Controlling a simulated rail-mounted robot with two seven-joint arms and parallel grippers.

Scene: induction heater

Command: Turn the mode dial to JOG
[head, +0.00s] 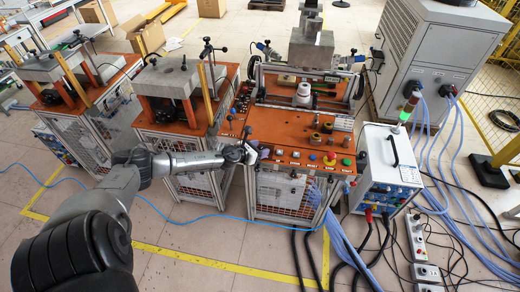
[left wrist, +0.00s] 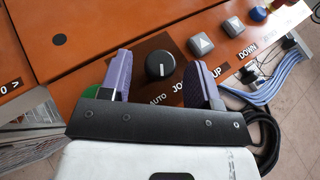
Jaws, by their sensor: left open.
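The mode dial (left wrist: 158,66) is a round black knob on a dark plate of the orange control panel. Its white mark runs roughly up and down in the left wrist view. The label AUTO (left wrist: 158,99) sits below it, and the JOG label (left wrist: 180,86), partly covered by a finger, is to its lower right. My left gripper (left wrist: 160,62) is open, with one purple finger on each side of the dial. Gaps show between the fingers and the knob. In the head view the left gripper (head: 248,151) is at the front left of the panel. My right gripper is not in view.
Grey UP and DOWN arrow buttons (left wrist: 201,45) are right of the dial, close to the right finger. A white power unit (head: 386,165) with cables stands beside the bench.

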